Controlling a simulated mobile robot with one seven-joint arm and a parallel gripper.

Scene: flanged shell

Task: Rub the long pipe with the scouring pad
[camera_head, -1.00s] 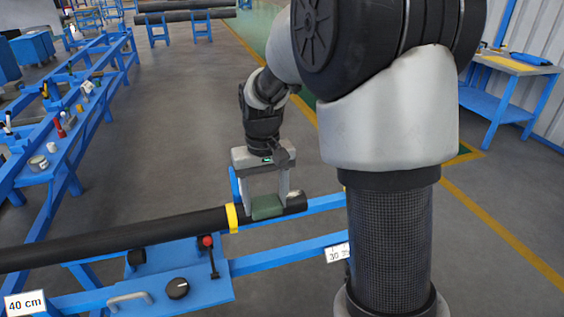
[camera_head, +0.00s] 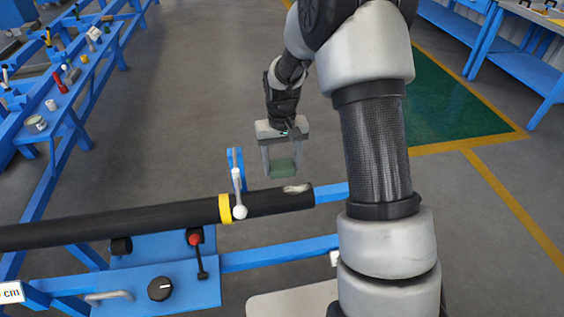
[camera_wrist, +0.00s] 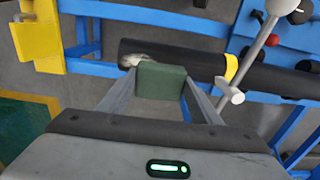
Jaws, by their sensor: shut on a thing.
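The long pipe (camera_head: 120,230) is black and lies across the blue stand, with a yellow band (camera_head: 225,208) near its right end. A pale, shiny patch (camera_head: 296,189) shows on top near that end. The pipe also shows in the wrist view (camera_wrist: 200,65), with the pale patch (camera_wrist: 131,61) beside the pad. My gripper (camera_head: 281,165) is shut on the green scouring pad (camera_wrist: 161,82). In the head view the pad (camera_head: 282,168) appears beyond the pipe's right end, seemingly apart from it. I cannot tell the exact gap.
A white lever with a ball end (camera_head: 239,195) stands by the yellow band. The blue stand (camera_head: 215,285) carries a red-knobbed lever (camera_head: 195,240) and a black dial (camera_head: 160,289). A blue rack with cans and tools (camera_head: 62,100) is at left. Open floor (camera_head: 190,110) lies behind the pipe.

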